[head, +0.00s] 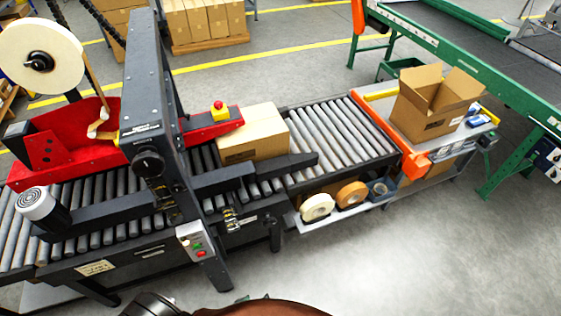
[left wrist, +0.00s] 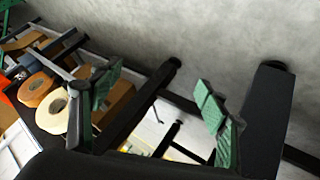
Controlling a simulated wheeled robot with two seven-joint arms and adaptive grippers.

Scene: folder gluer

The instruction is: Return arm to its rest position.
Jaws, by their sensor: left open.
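My left gripper shows at the bottom edge of the head view (head: 252,299), where only small green bits of its fingers are visible beside a brown rounded shape. In the left wrist view my left gripper (left wrist: 158,100) is open, its two green-padded fingers well apart with nothing held between them. It is in front of the conveyor, apart from the carton (head: 253,135) on the rollers. My right gripper is in neither view.
A case sealer (head: 150,120) with red parts stands over the roller conveyor (head: 335,137). Tape rolls (head: 318,207) sit on a low shelf; they also show in the left wrist view (left wrist: 52,108). An open box (head: 430,110) stands at right. Grey floor (head: 400,260) is clear at lower right.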

